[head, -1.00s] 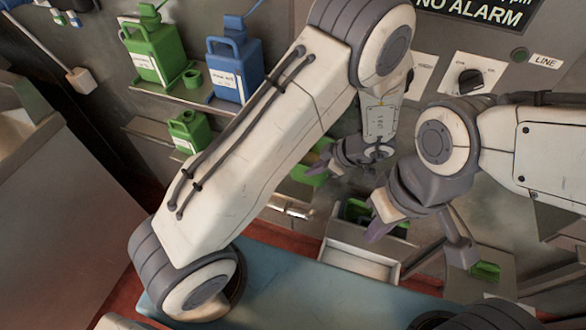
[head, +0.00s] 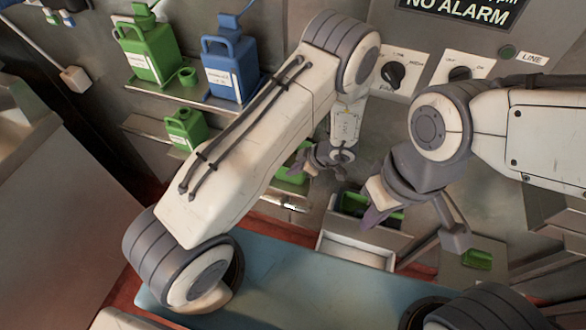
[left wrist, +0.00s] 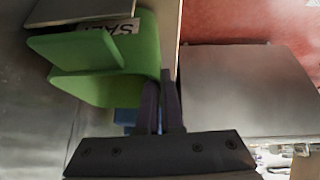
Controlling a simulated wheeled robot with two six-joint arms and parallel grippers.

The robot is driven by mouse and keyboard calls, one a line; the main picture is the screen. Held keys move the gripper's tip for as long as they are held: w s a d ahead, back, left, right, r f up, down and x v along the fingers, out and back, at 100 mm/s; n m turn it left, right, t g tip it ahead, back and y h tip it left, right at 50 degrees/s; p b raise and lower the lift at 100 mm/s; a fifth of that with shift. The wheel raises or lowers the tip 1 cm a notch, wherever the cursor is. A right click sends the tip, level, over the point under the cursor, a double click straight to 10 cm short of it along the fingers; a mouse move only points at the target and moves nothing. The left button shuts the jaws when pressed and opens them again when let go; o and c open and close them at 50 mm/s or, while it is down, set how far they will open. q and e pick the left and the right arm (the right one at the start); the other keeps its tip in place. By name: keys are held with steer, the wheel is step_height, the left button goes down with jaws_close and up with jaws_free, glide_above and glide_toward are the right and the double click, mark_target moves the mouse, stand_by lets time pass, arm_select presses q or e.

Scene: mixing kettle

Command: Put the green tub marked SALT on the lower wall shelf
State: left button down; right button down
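The green tub (head: 292,176) sits low by the wall, partly hidden behind my left arm in the head view. In the left wrist view the tub (left wrist: 105,55) shows a partly cut-off SALT label. My left gripper (head: 320,165) is at the tub. In the left wrist view its fingers (left wrist: 161,98) are close together at the tub's right wall; whether they clamp it is unclear. The lower wall shelf (head: 145,130) carries a small green jug (head: 186,130), with bare shelf left of it. My right gripper (head: 373,212) hangs by an open bin; its opening is unclear.
The upper shelf (head: 165,89) holds a large green jug (head: 150,52) and a blue jug (head: 222,68). A bin (head: 355,248) with green contents stands below the right gripper. Another bin with something green (head: 478,259) is at right. A blue-grey surface (head: 290,280) lies in front.

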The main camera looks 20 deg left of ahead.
arm_select(q)
steer(key=shift+f, duration=0.1)
steer(key=c, duration=1.1)
jaws_free()
steer(key=shift+r, duration=0.25)
steer(key=shift+d+r, duration=0.25)
steer(key=shift+d, duration=0.05)
steer(key=b+v, duration=0.2)
steer(key=v, duration=0.9)
steer(key=shift+s, duration=0.1)
